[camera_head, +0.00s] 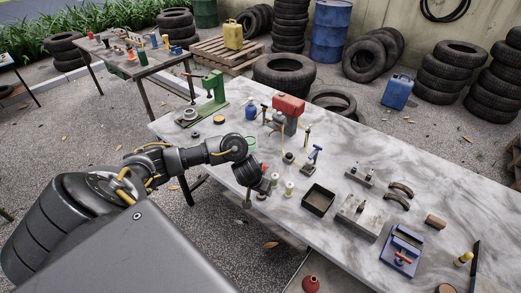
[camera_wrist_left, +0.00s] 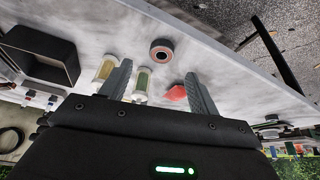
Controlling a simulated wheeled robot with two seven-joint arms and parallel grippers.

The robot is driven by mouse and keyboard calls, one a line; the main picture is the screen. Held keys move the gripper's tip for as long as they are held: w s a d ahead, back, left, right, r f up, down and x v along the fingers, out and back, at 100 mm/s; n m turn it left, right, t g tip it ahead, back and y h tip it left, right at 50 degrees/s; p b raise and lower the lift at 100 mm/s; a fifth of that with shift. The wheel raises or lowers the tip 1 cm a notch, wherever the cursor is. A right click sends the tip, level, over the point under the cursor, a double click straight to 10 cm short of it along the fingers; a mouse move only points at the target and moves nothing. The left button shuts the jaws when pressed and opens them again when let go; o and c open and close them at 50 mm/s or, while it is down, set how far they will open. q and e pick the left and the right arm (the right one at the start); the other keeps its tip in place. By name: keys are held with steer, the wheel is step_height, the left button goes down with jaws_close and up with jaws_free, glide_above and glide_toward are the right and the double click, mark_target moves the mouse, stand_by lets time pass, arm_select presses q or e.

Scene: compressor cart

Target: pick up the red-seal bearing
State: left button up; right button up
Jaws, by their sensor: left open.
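The bearing (camera_wrist_left: 162,44), a small dark ring with a reddish band around its centre, lies flat on the marble table near its edge in the left wrist view. My left gripper (camera_wrist_left: 160,86) is open, its fingers pointing toward the tabletop. The bearing shows beyond the fingertips, roughly between them in the picture, with nothing held. In the head view my left gripper (camera_head: 256,193) hangs over the table's near edge, and I cannot make out the bearing clearly there. My right gripper is not in view.
Two pale capped cylinders, one yellowish (camera_wrist_left: 104,69) and one green (camera_wrist_left: 142,82), stand beside the fingers. A red piece (camera_wrist_left: 175,93) lies near the other finger. A black open box (camera_head: 318,199) is to the right. A green press (camera_head: 213,92) stands at the table's far left.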

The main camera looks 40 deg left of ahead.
mark_target(261, 195)
arm_select(q)
steer(key=shift+w+f, duration=0.1)
steer(key=shift+f, duration=0.15)
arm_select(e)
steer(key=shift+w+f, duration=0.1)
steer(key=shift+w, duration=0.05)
arm_select(q)
steer(key=x, duration=0.2)
steer(key=b+x, duration=0.1)
steer(key=x, duration=0.1)
steer(key=shift+s+a+f+b, duration=0.1)
steer(key=shift+s+f+b, duration=0.1)
steer(key=shift+s+b, duration=0.15)
steer(key=shift+w+a+f, duration=0.1)
steer(key=shift+w+f, duration=0.1)
steer(key=shift+f, duration=0.15)
steer(key=shift+w+f, duration=0.1)
steer(key=c, duration=1.1)
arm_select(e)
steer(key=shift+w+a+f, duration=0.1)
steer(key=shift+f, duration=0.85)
